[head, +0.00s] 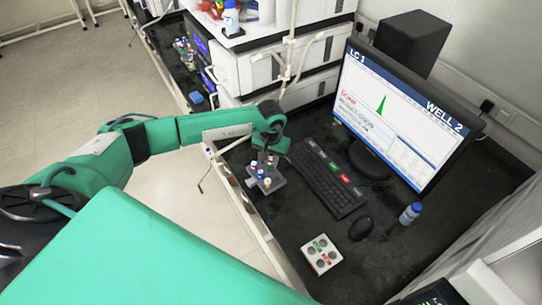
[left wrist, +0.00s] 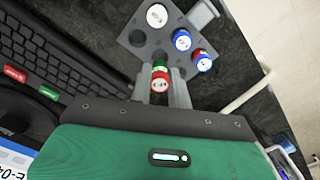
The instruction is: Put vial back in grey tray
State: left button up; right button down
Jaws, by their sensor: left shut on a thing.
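The grey tray (head: 279,182) lies on the dark bench left of the keyboard, with several capped vials standing in it. My left gripper (head: 269,148) is above the tray's far edge. In the left wrist view the left gripper (left wrist: 160,84) is shut on another red-capped vial (left wrist: 160,84). The held vial's lower end is hidden. My right gripper is not in view.
A keyboard (head: 326,178), a mouse (head: 361,228) and a monitor (head: 395,115) are right of the tray. A white box with coloured buttons (head: 321,255) lies nearer, and a blue-capped bottle (head: 411,214) stands at right. White instruments (head: 308,75) stand behind.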

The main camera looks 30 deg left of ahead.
aim_at(271, 167)
pick_arm(q)
jog(key=shift+f, duration=0.8)
jog(key=shift+b, duration=0.35)
jog(key=shift+s, duration=0.1)
jog(key=shift+b, duration=0.6)
jog(key=shift+f+b, duration=0.35)
jog(key=shift+b, duration=0.1)
dwell(0.5)
jog(key=shift+f+b, duration=0.75)
